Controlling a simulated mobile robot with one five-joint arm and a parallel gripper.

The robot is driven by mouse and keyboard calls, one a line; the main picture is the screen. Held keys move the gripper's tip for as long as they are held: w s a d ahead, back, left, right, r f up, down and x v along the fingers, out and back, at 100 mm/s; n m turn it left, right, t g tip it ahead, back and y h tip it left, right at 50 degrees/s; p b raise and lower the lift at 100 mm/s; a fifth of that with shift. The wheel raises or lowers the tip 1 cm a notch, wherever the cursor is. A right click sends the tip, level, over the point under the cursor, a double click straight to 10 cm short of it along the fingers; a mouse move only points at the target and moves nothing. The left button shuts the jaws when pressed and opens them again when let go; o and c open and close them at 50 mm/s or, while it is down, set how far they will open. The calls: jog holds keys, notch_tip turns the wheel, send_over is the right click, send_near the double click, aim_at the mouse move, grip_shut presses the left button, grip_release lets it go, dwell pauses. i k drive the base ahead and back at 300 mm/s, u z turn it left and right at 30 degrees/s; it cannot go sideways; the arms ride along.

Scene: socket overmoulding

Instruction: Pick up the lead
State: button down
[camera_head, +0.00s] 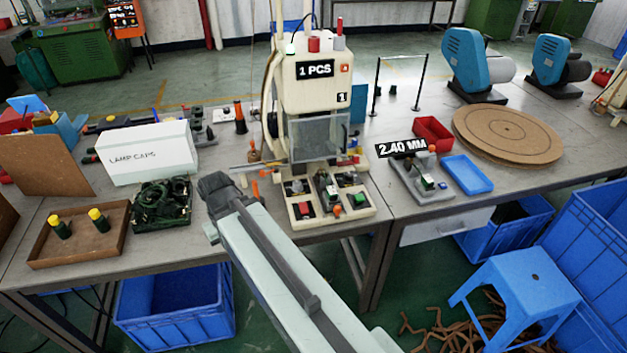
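A dark tray (136,222) holds a tangled heap of dark green-black cords (163,200) on the table, left of the far end of my arm. These look like leads, but I cannot single out one lead. My pale arm rises from the bottom of the picture and ends in a dark grey joint just right of the tray and in front of the machine. No gripper fingers show, so I cannot see whether anything is held.
A white lamp caps box (150,156) stands behind the tray. A wooden tray (80,262) with two yellow-topped pieces is to its left. The cream machine (316,95), with coloured parts on its base, stands right of the arm's end. A blue stool (520,278) stands at the right.

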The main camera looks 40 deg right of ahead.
aim_at(428, 182)
jog(key=z, duration=1.9)
jog(key=k, duration=1.35)
jog(key=u, duration=0.4)
jog(key=i, duration=0.65)
jog(key=u, duration=0.65)
jog(key=i, duration=0.95)
jog(key=z, duration=0.35)
